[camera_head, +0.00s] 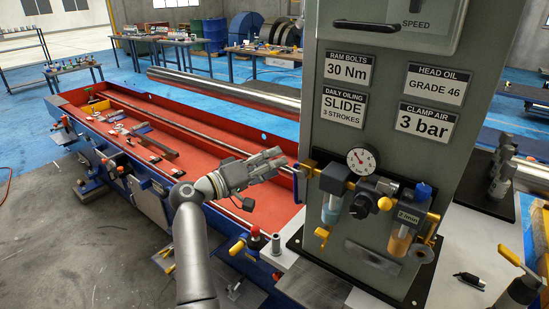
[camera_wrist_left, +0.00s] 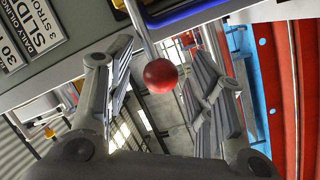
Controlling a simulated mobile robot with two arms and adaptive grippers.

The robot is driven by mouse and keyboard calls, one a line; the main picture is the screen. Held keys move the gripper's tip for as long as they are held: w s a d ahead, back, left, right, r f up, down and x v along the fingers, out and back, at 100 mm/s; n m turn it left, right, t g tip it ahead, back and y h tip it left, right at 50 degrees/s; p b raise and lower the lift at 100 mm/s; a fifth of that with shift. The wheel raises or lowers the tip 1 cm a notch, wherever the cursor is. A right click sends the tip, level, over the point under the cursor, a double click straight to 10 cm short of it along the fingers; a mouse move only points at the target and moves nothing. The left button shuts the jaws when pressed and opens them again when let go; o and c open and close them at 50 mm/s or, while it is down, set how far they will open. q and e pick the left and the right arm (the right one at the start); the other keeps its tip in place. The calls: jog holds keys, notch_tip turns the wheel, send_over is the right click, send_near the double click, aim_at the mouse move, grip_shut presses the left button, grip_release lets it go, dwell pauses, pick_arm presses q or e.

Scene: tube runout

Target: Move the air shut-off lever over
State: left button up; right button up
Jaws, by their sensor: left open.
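The air unit stands on the grey cabinet, with a round pressure gauge (camera_head: 362,160), brass fittings and two clear bowls. A small blue handle (camera_head: 298,184) hangs at its left inlet and looks like the shut-off lever. My left gripper (camera_head: 283,160) is open and empty, just left of that handle; I cannot tell whether they touch. In the left wrist view my left gripper (camera_wrist_left: 155,95) has its fingers spread, and a red ball knob (camera_wrist_left: 160,75) on a metal rod shows between them. A red knob (camera_head: 255,232) also shows below the gripper in the head view. My right gripper is out of view.
The grey cabinet (camera_head: 345,118) with its signs rises right of the gripper. A long red-and-blue machine bed (camera_head: 222,152) runs to the far left. A steel tube (camera_head: 225,88) lies behind it. A white worktop (camera_head: 458,250) is at the right.

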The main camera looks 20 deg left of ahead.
pick_arm(q)
jog(key=shift+w+d, duration=0.3)
jog(key=shift+w, duration=0.25)
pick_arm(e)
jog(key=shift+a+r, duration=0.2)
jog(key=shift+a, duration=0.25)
pick_arm(q)
jog(key=shift+s, duration=0.1)
jog(key=c, duration=0.7)
jog(key=shift+f, duration=0.2)
grip_shut()
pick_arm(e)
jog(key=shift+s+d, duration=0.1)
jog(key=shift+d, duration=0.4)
